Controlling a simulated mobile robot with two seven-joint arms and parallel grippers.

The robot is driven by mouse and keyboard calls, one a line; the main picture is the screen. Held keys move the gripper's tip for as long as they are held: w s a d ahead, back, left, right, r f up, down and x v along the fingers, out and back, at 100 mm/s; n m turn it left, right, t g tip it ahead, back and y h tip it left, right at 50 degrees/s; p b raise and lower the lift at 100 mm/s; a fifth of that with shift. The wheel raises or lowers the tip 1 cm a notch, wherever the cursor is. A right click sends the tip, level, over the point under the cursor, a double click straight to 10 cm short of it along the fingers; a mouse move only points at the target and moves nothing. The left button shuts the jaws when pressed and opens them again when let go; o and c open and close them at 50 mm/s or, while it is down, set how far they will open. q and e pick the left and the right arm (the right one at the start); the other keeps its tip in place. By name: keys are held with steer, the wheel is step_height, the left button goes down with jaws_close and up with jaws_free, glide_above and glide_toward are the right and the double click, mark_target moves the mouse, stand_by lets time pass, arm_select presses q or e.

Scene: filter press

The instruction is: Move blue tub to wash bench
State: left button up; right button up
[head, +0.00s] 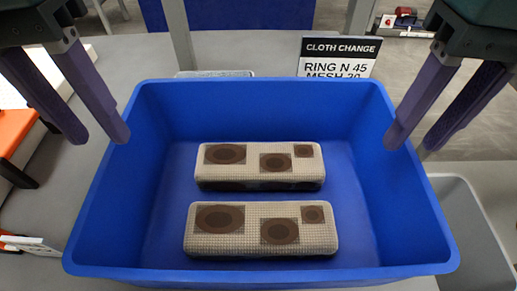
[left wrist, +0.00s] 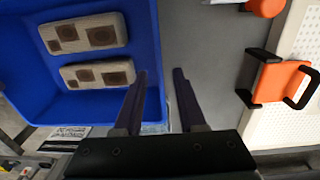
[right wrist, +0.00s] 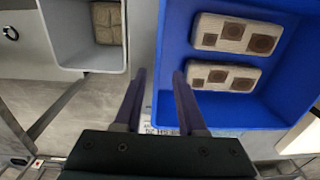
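The blue tub (head: 250,273) stands upright in the middle of the head view on a grey surface. Two pale mesh blocks with brown round patches, a far one (head: 260,167) and a near one (head: 262,230), lie inside it. My left gripper (head: 98,137) is open and empty at the tub's left wall; in the left wrist view the tub's edge (left wrist: 157,40) shows between its fingers. My right gripper (head: 412,143) is open and empty at the right wall; in the right wrist view the edge (right wrist: 162,40) lies between its fingers. I cannot tell whether fingers touch the walls. No wash bench is identifiable.
A sign reading "CLOTH CHANGE" (head: 338,55) stands behind the tub. A grey bin (right wrist: 62,45) holding a brownish block is beside the tub's right side. An orange item with a black handle (left wrist: 275,82) and a white perforated board (left wrist: 303,45) are on the left.

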arm_select(q)
steer(key=shift+s+d, duration=0.15)
arm_select(e)
steer(key=shift+s+d, duration=0.1)
arm_select(q)
glide_above(154, 200)
steer(key=f, duration=1)
steer(key=shift+a, duration=0.2)
arm_select(e)
glide_toward(366, 199)
step_height(366, 199, down, 5)
steer(key=shift+f, duration=0.25)
arm_select(q)
steer(key=shift+c, duration=0.3)
arm_select(e)
steer(key=shift+c, duration=0.3)
arm_select(q)
jaws_close()
arm_select(e)
jaws_close()
arm_select(q)
steer(key=shift+r, duration=0.1)
